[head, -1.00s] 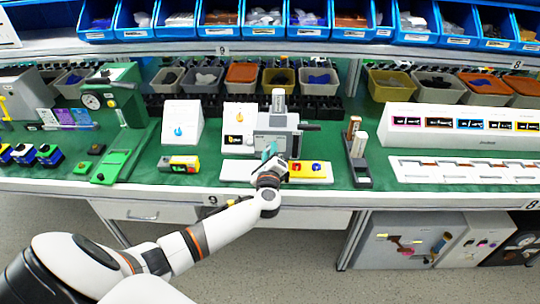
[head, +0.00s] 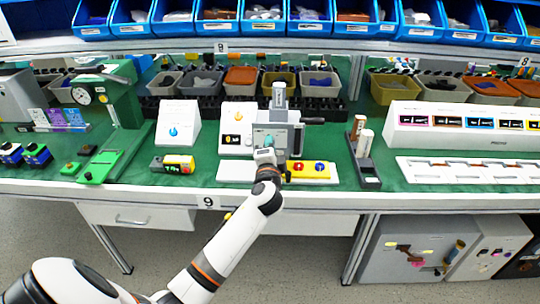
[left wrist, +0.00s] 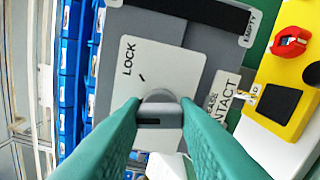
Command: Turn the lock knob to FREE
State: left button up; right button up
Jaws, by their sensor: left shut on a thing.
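The grey machine (head: 291,128) stands on the green bench, with its front partly behind my left arm. In the left wrist view, the grey lock knob (left wrist: 160,104) sits on a white plate (left wrist: 157,62) marked LOCK, with a short black line near that word. My left gripper (left wrist: 160,122) has its teal fingers on both sides of the knob and is shut on it. The left gripper also shows in the head view (head: 266,143), at the machine's front. No FREE label is visible; the fingers cover the plate's lower part. My right gripper is not in view.
A yellow control box (head: 310,171) with red and blue parts lies just right of my left gripper. A white sign with a blue knob (head: 177,125) stands to the left. A black stand (head: 362,160) is to the right. Bins line the back.

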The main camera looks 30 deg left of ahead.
pick_arm(q)
jog(key=shift+f+n+b, duration=0.15)
jog(key=shift+n+b, duration=1.45)
jog(key=shift+n, duration=1.7)
jog(key=o, duration=1)
jog(key=shift+s, duration=0.1)
jog(key=b+v, duration=0.1)
jog(key=v, duration=1.1)
